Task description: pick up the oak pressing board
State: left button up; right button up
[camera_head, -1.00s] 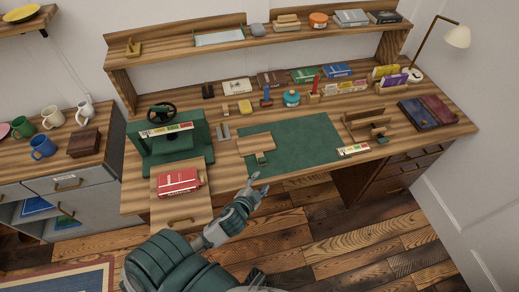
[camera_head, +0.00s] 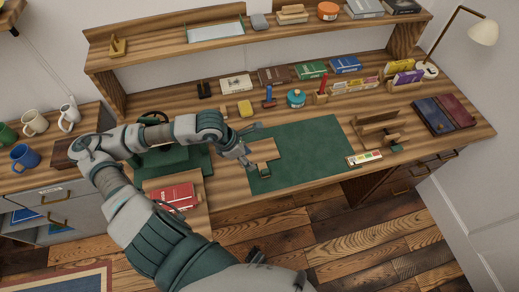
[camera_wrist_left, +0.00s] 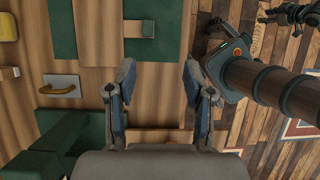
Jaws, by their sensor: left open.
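My left gripper (camera_head: 249,147) is open and empty, above and beside the board's left side. In the left wrist view, its two blue-grey fingers (camera_wrist_left: 158,82) are spread with bare wood between them. A dark gripper-like part of mine (camera_wrist_left: 290,15) shows at that view's upper right, its jaws too unclear to read.
A green press (camera_head: 185,160) stands left of the mat, with a red book (camera_head: 174,196) in front. The mat's middle is clear.

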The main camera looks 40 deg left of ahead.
pick_arm(q)
notch_tip(320, 180, down, 2)
jog(key=a, duration=0.2)
send_over(265, 171)
jog(key=s+a, duration=0.2)
jog(key=s, duration=0.1)
jog(key=shift+y, duration=0.4)
jog(key=f, duration=0.8)
jog(key=shift+w+f+b, duration=0.2)
jog(key=shift+b, duration=0.1)
jog(key=shift+w+d+f, duration=0.15)
jog(key=shift+d+f, duration=0.1)
jog(key=shift+f, duration=0.25)
jog(key=x, duration=0.4)
jog(key=shift+w+f, duration=0.15)
jog(key=shift+w, duration=0.2)
jog(key=shift+w+f, duration=0.1)
jog(key=shift+f, duration=0.15)
jog(key=shift+d, duration=0.15)
grip_shut()
pick_arm(e)
jog(key=shift+w+a+r, duration=0.2)
jog(key=shift+w+r, duration=0.05)
jog(key=shift+r, duration=0.2)
jog(key=shift+w+a+r, duration=0.2)
jog(key=shift+w+r, duration=0.05)
jog(key=shift+r, duration=0.15)
